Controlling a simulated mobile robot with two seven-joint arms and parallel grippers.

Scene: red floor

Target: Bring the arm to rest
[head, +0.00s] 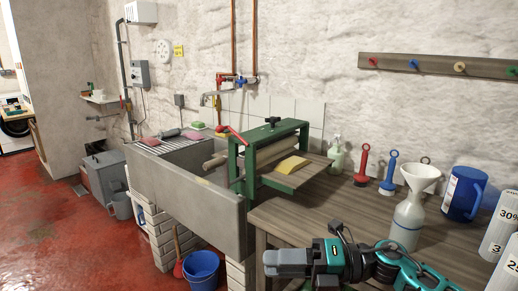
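My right gripper (272,264) is low in the head view, above the front part of the wooden worktop (290,222). Its grey fingers point left, and its teal and black arm comes in from the lower right. The fingers are seen from the side as one grey block, so I cannot tell if they are open or shut. No object shows in them. My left gripper and arm are not in view.
On the worktop stand a green-framed roller press (233,165), a bottle with a funnel (407,222), a blue jug (464,195) and white containers at right. A stone sink (215,203) is to the left. A blue bucket (201,270) stands below it. Red floor (60,240) is open at left.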

